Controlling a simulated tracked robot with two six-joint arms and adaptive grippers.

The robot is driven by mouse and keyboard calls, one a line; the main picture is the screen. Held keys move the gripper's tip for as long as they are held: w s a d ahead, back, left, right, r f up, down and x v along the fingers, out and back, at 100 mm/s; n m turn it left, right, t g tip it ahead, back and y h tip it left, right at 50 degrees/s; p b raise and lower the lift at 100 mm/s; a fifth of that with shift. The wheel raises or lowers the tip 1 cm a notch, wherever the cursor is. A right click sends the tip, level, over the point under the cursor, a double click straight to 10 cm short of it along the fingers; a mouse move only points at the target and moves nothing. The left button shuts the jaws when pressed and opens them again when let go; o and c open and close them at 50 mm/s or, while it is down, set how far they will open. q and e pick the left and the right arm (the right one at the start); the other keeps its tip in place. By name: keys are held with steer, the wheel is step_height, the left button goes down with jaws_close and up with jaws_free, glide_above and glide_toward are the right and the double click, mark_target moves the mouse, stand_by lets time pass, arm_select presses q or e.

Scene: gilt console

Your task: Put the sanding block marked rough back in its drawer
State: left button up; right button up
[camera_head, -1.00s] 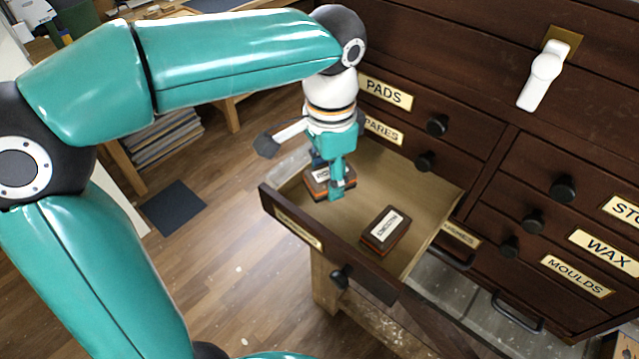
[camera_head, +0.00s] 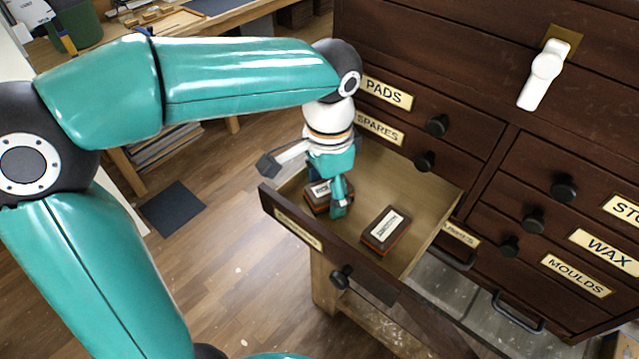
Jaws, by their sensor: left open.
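The pulled-out drawer (camera_head: 430,187) holds two dark sanding blocks with reddish-brown lower edges and pale labels. The left block (camera_head: 316,199) sits in the front left part of the drawer, partly hidden by my gripper. The right block (camera_head: 386,231) lies apart from it, near the drawer front. Both labels are too small to read surely. My left gripper (camera_head: 332,192) is open and points down at the left block, with one finger in front of its right part. The other finger is mostly hidden, so contact is unclear. My right gripper is not in view.
The drawer front with its knob (camera_head: 341,277) juts out over the floor. Closed drawers marked PADS (camera_head: 386,92), SPARES (camera_head: 379,128), WAX (camera_head: 606,250) and MOULDS (camera_head: 577,276) surround it. A white lever handle (camera_head: 542,75) sticks out at upper right.

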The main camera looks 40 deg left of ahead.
mark_target(327, 189)
arm_select(q)
step_height(327, 189, up, 12)
steer(key=p, duration=0.1)
stand_by(0.5)
stand_by(0.5)
